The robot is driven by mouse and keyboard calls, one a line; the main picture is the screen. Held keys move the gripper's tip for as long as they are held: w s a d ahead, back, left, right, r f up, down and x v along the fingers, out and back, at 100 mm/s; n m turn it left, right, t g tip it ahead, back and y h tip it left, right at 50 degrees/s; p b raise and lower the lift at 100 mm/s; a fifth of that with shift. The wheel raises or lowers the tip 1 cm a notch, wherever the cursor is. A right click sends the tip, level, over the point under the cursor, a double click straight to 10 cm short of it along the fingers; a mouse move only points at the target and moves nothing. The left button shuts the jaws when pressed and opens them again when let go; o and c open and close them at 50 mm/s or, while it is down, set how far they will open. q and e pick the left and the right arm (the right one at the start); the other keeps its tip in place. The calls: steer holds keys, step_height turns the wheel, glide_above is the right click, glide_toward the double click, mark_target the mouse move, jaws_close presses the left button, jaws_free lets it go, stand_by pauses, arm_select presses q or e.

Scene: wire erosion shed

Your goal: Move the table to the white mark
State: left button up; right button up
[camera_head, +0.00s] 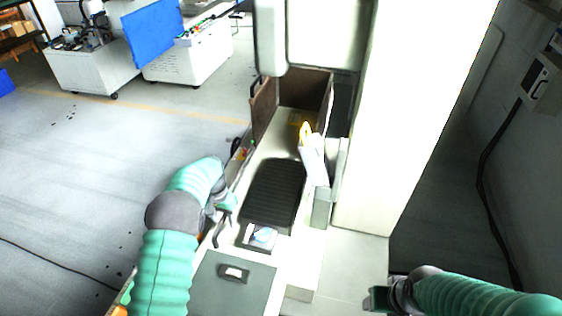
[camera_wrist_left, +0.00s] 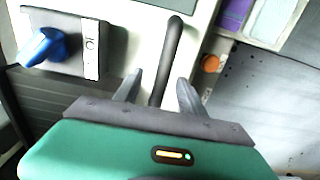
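The table appears to be the long white bench (camera_head: 290,262) in front of me, with a black ribbed pad on top. A dark bar handle (camera_head: 216,234) stands at its left edge. My left gripper (camera_head: 226,204) is at this edge by the handle. In the left wrist view the handle (camera_wrist_left: 168,55) runs between the spread fingers of my left gripper (camera_wrist_left: 160,88), with gaps visible on both sides. My right gripper (camera_head: 380,297) is low at the right, apart from the bench, and its fingers are unclear. I cannot make out a white mark on the floor.
A white pillar (camera_head: 405,120) stands right of the bench. A brown open box (camera_head: 305,90) is at its far end. White wheeled cabinets (camera_head: 95,72) and a blue panel (camera_head: 158,32) are at the back left. The left floor is mostly clear, with a cable (camera_head: 55,258).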

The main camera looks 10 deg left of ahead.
arm_select(q)
steer(key=o, duration=0.7)
steer(key=shift+c, duration=0.2)
step_height(320, 180, up, 8)
steer(key=p, duration=0.5)
steer(key=shift+r, duration=0.1)
steer(key=shift+s, duration=0.1)
steer(key=shift+s, duration=0.1)
steer(key=s+d+r+t+b, duration=0.1)
steer(key=s+d+b, duration=0.2)
steer(key=s, duration=1)
steer(key=s+d+r+n+t+b, duration=0.1)
steer(key=s+d+b, duration=0.2)
steer(key=s, duration=1)
steer(key=shift+d+r+n+t, duration=0.2)
steer(key=shift+d+n+t, duration=0.1)
steer(key=shift+d, duration=0.2)
